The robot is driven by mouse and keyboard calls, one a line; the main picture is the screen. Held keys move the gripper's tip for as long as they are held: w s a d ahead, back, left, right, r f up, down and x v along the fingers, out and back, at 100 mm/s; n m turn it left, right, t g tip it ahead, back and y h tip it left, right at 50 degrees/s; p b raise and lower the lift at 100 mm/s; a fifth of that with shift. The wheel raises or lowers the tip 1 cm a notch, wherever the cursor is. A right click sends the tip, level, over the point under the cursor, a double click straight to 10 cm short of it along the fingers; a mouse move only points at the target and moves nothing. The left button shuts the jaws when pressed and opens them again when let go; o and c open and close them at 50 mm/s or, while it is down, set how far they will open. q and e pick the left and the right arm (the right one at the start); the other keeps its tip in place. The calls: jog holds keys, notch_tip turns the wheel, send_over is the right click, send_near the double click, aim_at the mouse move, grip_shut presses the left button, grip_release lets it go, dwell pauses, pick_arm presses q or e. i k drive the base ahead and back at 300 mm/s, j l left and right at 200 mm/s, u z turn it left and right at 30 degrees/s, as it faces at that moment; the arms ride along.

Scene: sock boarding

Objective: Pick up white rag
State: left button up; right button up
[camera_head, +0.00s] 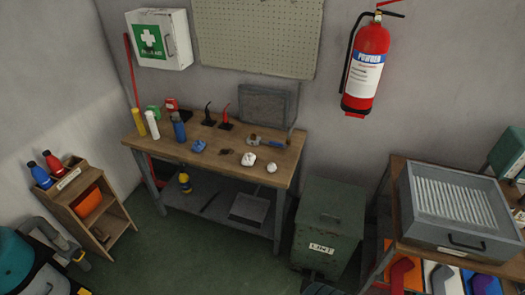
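A crumpled white rag-like lump (248,159) lies on the wooden top of the workbench (220,178), right of centre. A smaller white lump (271,168) lies just to its right, apart from it. I cannot tell for certain which of them is cloth. A crumpled blue piece (199,146) lies further left on the bench. Neither of my grippers can be made out in this view, and nothing touches the white lumps.
Bottles (179,127), black and red hooked tools (225,117) and a blue-handled tool (270,142) share the bench. A green lint bin (328,225) stands right of it. Green floor lies before the bench.

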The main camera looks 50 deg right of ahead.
aim_at(248, 159)
jog(key=z, duration=1.45)
